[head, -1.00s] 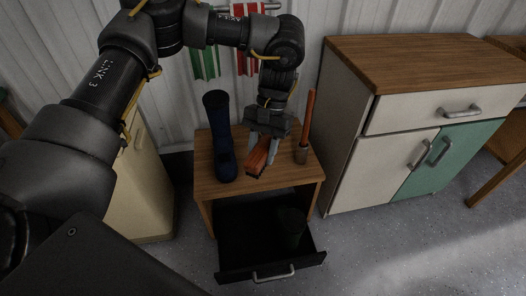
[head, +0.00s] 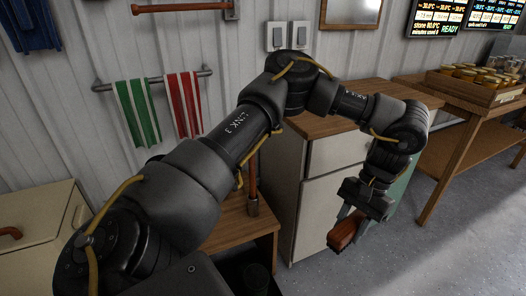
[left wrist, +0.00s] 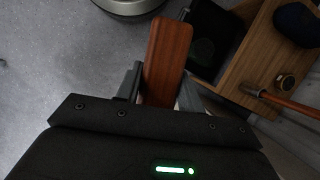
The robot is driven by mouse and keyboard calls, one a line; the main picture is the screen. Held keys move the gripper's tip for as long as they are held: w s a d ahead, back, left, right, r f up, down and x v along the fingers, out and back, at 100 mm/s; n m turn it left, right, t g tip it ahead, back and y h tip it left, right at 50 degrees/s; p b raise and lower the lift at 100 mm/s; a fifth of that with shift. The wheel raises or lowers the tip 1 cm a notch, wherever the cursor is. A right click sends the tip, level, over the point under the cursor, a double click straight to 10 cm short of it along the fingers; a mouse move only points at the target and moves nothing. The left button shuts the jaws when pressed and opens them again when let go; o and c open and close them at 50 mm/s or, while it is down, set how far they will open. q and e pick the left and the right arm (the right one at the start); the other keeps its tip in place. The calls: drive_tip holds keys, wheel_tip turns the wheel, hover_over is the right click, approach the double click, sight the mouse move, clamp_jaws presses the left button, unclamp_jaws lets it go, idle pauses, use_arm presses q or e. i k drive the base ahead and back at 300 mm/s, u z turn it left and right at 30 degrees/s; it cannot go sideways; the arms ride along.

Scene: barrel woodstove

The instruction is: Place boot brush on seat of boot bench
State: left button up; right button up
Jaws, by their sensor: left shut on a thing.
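My left gripper (head: 352,226) is shut on the boot brush (head: 343,234), a reddish-brown wooden block. It holds the brush in the air in front of the white and green cabinet, to the right of the boot bench. The brush also shows between the fingers in the left wrist view (left wrist: 167,58). The boot bench (head: 247,226) is partly hidden behind my left arm in the head view. Its wooden seat also shows at the right of the left wrist view (left wrist: 262,50). My right gripper is in neither view.
A wooden-handled tool (head: 252,190) stands on the bench seat, and a dark blue boot (left wrist: 298,25) is there too. The bench's black drawer (left wrist: 208,40) is pulled out. The cabinet (head: 318,205) stands right of the bench. Open floor (head: 440,255) lies to the right.

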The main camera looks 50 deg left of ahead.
sight(230, 216)
drive_tip(key=z, duration=0.85)
drive_tip(key=i, duration=1.5)
drive_tip(key=u, duration=2.65)
